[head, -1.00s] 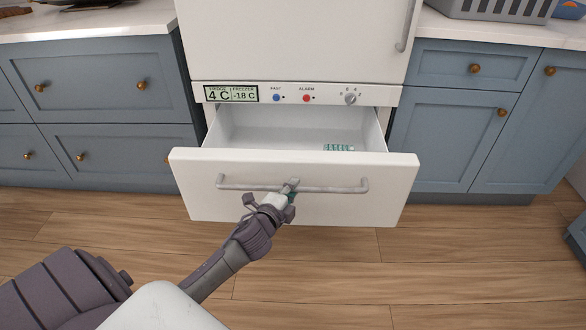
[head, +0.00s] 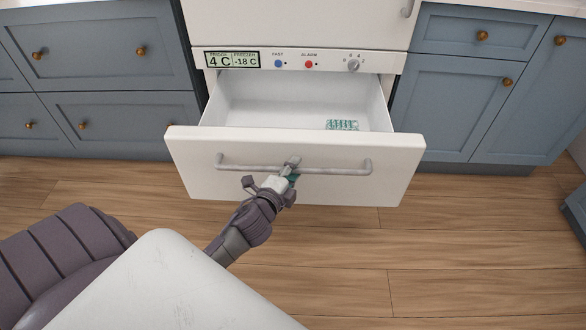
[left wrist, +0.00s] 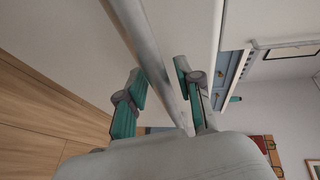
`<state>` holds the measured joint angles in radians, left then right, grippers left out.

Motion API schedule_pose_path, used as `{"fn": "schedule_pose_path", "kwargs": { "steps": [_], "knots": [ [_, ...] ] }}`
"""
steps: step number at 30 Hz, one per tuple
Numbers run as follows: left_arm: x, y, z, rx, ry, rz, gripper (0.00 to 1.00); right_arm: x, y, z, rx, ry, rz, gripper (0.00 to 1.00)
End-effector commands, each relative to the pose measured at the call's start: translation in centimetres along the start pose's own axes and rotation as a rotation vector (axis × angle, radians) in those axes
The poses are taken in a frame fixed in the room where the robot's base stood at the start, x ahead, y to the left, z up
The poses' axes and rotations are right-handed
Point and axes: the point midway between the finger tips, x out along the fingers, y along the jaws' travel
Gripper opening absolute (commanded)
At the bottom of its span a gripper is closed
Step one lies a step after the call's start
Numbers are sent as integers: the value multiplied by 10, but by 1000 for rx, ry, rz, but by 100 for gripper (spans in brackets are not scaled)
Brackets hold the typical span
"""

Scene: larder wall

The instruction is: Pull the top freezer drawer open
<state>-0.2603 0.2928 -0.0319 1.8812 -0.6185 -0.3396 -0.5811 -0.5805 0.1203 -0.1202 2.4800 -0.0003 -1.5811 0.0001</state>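The top freezer drawer (head: 385,188) stands out from the white fridge body, well open, with its inside showing from above. Its grey bar handle (head: 335,170) runs across the white front. My left gripper (head: 291,170) is at the middle of this bar. My right gripper is in neither view.
A small teal-and-white item (head: 342,125) lies inside the drawer. The control panel (head: 300,62) is above it. Blue cabinets (head: 120,120) flank the fridge on both sides. The wooden floor (head: 430,250) in front is clear.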

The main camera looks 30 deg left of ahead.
Motion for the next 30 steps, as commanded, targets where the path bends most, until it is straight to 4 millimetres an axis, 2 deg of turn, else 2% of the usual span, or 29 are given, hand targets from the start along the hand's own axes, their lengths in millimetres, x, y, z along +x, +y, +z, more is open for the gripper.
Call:
{"fn": "schedule_pose_path", "kwargs": {
  "steps": [9,13,24,30],
  "knots": [
    [0,0,0,0,-1,-1,43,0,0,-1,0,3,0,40],
    [-10,0,0,0,0,1,43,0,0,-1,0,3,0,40],
    [-86,1,0,-2,-2,3,43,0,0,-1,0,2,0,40],
    [-113,1,0,-1,-1,1,43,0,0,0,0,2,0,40]
  ]
}}
